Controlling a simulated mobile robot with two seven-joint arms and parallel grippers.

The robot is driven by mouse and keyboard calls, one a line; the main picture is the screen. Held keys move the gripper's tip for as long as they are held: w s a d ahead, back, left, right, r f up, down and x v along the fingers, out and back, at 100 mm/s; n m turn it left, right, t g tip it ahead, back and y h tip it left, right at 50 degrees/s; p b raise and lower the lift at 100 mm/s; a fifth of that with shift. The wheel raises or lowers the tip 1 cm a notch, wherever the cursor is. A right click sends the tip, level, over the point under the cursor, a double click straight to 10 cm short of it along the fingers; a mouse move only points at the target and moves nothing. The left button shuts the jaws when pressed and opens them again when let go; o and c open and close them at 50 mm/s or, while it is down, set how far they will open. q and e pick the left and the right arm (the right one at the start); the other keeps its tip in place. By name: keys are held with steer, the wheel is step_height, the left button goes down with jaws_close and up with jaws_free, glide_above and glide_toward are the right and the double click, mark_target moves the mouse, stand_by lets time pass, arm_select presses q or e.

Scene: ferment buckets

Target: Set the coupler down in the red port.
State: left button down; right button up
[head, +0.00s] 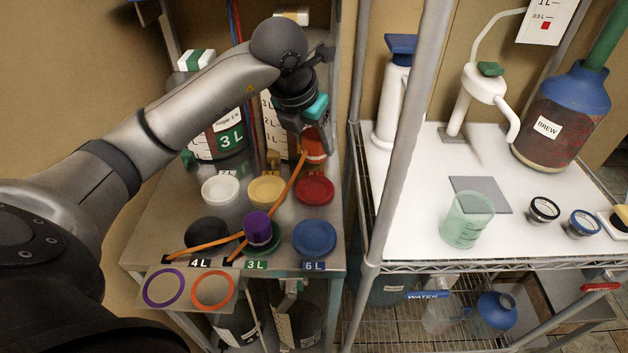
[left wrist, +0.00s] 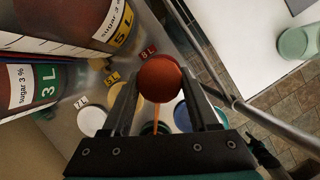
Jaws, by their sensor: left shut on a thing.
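My left gripper (head: 313,122) is shut on an orange-red coupler (head: 314,148) and holds it in the air above the back right of the metal table. In the left wrist view the coupler (left wrist: 159,78) sits between the fingers, its round top facing the camera. An orange hose (head: 272,210) runs from it toward the table's front edge. The red port (head: 314,190) lies below and in front of the coupler in the head view, with nothing on it. In the left wrist view the coupler hides that port. A dark shape (left wrist: 264,153) at the lower right may be my right gripper; its jaws are unclear.
White (head: 220,190), yellow (head: 266,190), black (head: 207,232) and blue (head: 314,238) ports surround it. A purple coupler (head: 258,228) stands at the green port, with another orange hose. Sugar jars (head: 217,140) stand behind. A rack post (head: 402,140) rises to the right.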

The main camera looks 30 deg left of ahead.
arm_select(q)
step_height(320, 180, down, 10)
steer(key=shift+r+b, duration=0.1)
steer(key=shift+b, duration=0.4)
steer(key=shift+c, duration=0.8)
jaws_free()
steer(key=p+v, duration=0.1)
steer(key=v, duration=1.1)
steer(key=shift+d, duration=0.1)
